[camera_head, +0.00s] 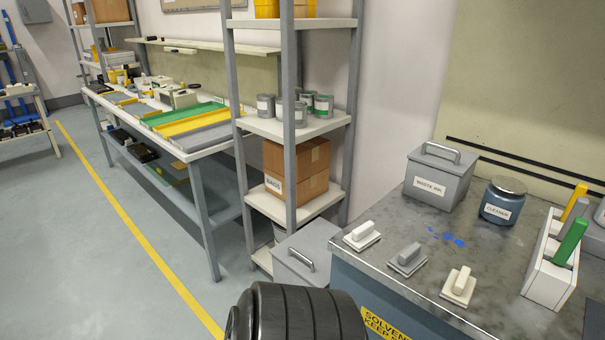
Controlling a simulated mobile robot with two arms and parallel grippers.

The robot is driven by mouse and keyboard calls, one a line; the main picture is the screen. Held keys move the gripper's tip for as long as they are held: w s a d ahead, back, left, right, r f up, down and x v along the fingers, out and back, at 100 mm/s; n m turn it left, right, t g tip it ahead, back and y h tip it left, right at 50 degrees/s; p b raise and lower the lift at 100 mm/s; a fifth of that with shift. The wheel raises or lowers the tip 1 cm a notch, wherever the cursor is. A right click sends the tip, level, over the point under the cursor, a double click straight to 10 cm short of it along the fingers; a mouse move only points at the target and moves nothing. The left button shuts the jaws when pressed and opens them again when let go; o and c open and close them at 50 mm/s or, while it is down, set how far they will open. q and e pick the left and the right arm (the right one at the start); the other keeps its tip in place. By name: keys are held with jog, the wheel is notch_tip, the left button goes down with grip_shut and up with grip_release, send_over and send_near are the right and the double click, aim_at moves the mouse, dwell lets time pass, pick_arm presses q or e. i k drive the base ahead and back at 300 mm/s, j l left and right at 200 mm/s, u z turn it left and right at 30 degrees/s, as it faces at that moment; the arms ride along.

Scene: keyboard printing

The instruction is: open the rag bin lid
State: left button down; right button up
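A grey bin with a flat lid (318,243) and a metal bar handle (301,259) stands low between the shelf rack and the workbench. The lid looks shut. No label shows on it, so I cannot confirm that it is the rag bin; its lower part is hidden. Another grey box with a handled lid (440,158), labelled "WASTE INK", stands on the workbench, also shut. Neither of my grippers is in view.
The workbench (400,220) holds a cleaner jar (502,203), three handled pads and a white holder (545,275) with coloured handles. The shelf rack (240,130) carries cans and a cardboard box (297,168). Open floor (90,250) lies to the left.

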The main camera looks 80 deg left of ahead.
aim_at(305, 252)
jog(key=u, duration=2.35)
